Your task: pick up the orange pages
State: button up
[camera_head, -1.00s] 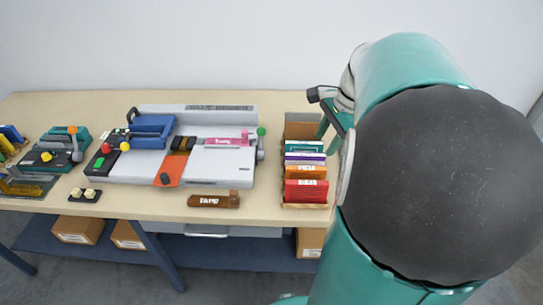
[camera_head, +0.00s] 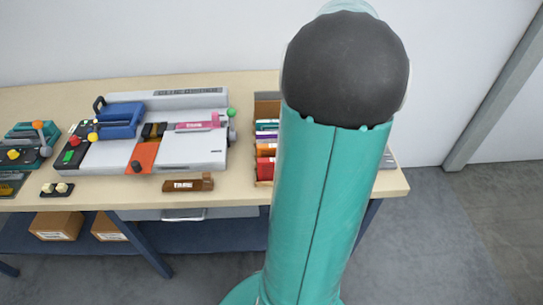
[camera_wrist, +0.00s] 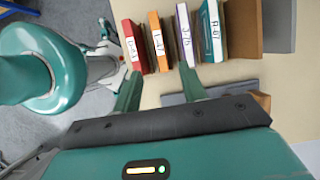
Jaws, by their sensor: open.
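The orange pages (camera_wrist: 160,42) stand upright in the wrist view, between a red bundle (camera_wrist: 135,46) and a white-and-purple one (camera_wrist: 185,36). They carry a white label. In the head view the orange pages (camera_head: 265,149) show only partly in the wooden rack (camera_head: 267,106), beside my arm. My gripper (camera_wrist: 160,73) is open and empty in the wrist view. Its two fingertips lie on either side of the orange pages' near end, apart from each other. Whether they touch any bundle I cannot tell. My arm hides the gripper in the head view.
A teal bundle (camera_wrist: 211,32) stands in the same row. Left of the rack are a binding machine (camera_head: 190,150) with an orange strip and a brown labelled block (camera_head: 188,184). The table (camera_head: 230,188) has bare room in front of them.

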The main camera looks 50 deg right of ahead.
jog(key=x, duration=0.7)
jog(key=shift+d+f, duration=0.1)
jog(key=shift+f, duration=0.1)
jog(key=shift+x, duration=3.05)
jog(key=shift+s, duration=0.15)
jog(key=shift+f, duration=0.2)
grip_shut()
